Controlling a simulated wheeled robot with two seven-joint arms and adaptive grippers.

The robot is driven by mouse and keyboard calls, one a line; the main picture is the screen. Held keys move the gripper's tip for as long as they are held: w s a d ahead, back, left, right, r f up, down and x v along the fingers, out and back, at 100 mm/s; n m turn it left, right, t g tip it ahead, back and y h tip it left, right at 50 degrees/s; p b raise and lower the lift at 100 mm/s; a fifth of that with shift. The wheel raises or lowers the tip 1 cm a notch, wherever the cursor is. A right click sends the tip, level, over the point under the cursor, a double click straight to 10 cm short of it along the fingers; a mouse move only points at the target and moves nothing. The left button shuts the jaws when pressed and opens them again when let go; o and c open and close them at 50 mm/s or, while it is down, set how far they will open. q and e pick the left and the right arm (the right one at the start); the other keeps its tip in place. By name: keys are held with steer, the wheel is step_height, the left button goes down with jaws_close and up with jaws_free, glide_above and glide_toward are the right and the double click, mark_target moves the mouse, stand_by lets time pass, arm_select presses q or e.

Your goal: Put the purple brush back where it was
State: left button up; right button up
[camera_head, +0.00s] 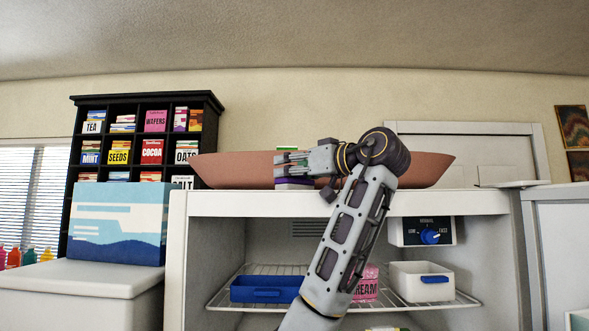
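A small purple thing (294,184) shows just below the fingers, at the top edge of the white cabinet. It may be the purple brush, but it is too small and too covered to be sure. I cannot tell whether the fingers touch it or how far apart they are.
The white cabinet (450,203) is open in front. Its wire rack holds a blue bin (265,289), a pink carton (366,287) and a white bin (420,282). A blue box (118,224) stands at left. A black shelf (127,111) holds several packages behind.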

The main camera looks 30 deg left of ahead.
arm_select(q)
steer(key=shift+o, duration=0.7)
steer(key=shift+r, duration=0.15)
steer(key=shift+s+d, duration=0.1)
steer(key=shift+d, duration=0.5)
steer(key=b+v, duration=0.2)
steer(key=v, duration=0.9)
steer(key=shift+b, duration=0.35)
steer(key=shift+a, duration=0.1)
